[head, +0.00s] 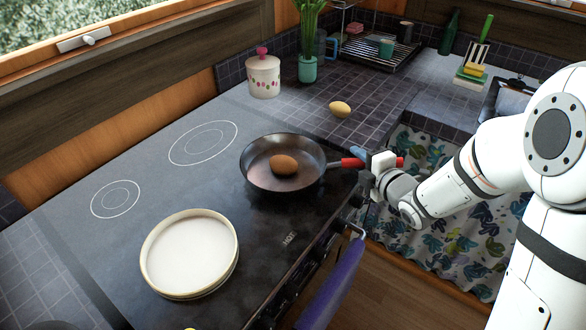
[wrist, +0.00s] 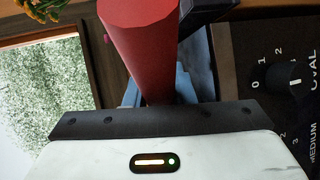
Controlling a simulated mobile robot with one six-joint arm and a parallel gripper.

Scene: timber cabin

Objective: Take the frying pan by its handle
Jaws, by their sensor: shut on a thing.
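The pan body is not clearly visible in the wrist view.
A lidded pot (head: 263,76), a plant (head: 307,68) and a yellow lemon-like item (head: 340,109) stand on the tiled counter. A purple cloth (head: 332,285) hangs at the oven front, near the knobs (wrist: 295,80).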

